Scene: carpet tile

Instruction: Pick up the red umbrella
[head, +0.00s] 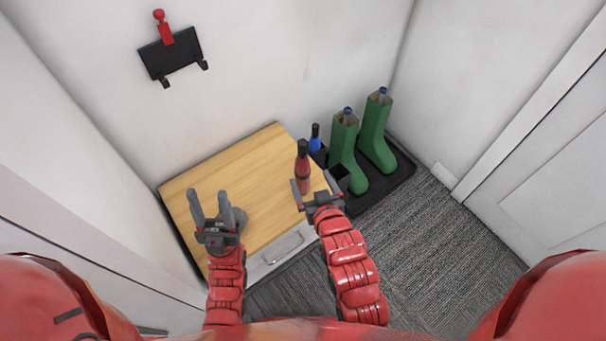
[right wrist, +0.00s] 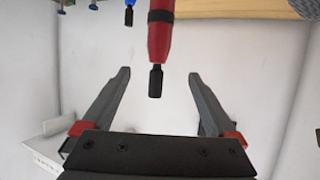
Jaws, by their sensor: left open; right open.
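The red umbrella (head: 303,172), slim with a black handle at its top end, stands about upright at the right side of the wooden cabinet top. My right gripper (head: 313,187) is open just in front of it. In the right wrist view the umbrella (right wrist: 160,40) appears upside down, its black end between the lines of the two open fingers (right wrist: 158,80). Nothing is held, and I cannot tell whether a finger touches it. My left gripper (head: 209,203) is open and empty over the left part of the cabinet top.
A blue umbrella (head: 315,140) and green boots (head: 345,152) stand to the right, the boots on a black tray (head: 400,178). A black rack (head: 172,55) hangs on the wall.

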